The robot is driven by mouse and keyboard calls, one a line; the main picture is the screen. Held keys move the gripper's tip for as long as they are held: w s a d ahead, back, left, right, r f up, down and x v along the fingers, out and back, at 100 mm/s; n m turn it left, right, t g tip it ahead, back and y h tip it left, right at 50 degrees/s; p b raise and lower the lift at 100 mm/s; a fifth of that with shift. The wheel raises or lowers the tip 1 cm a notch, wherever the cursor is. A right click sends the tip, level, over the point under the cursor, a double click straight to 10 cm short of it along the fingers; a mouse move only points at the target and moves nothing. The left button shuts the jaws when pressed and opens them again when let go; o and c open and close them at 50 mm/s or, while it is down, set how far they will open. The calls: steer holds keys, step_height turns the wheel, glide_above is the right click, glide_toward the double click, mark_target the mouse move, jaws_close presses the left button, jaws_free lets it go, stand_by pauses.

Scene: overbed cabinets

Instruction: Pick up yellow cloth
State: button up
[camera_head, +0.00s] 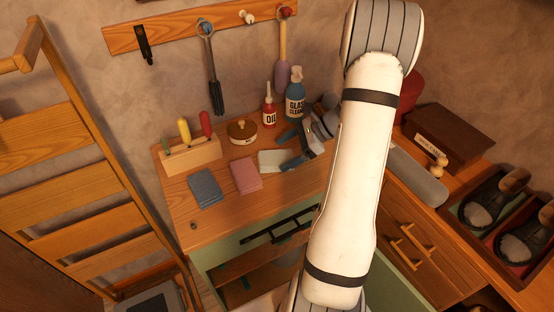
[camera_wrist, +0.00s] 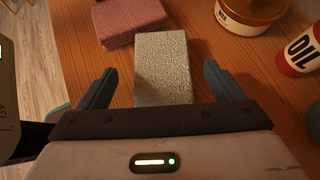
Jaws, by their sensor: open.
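A pale, cream-yellow cloth (camera_head: 272,161) lies flat on the wooden cabinet top, right of a pink cloth. In the wrist view the yellow cloth (camera_wrist: 166,58) is a textured, folded block between the lines of my two fingers. My gripper (camera_head: 288,147) is open at the cloth's right end, with one finger on each side in the wrist view (camera_wrist: 160,74). The cloth's near end is hidden behind the gripper body. I cannot tell whether the fingers are low enough to flank it. No grip on it shows.
The pink cloth (camera_head: 245,175) and a blue cloth (camera_head: 205,187) lie to the left. A round wax tin (camera_head: 242,132), a red oil bottle (camera_head: 269,108) and a glass cleaner bottle (camera_head: 295,98) stand behind. A wooden block with coloured handles (camera_head: 191,156) is at the back left.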

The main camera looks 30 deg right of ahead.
mark_target(275, 157)
steer(key=x, duration=0.4)
steer(key=shift+w+f, duration=0.15)
steer(key=c, duration=1.2)
steer(key=shift+o, duration=0.2)
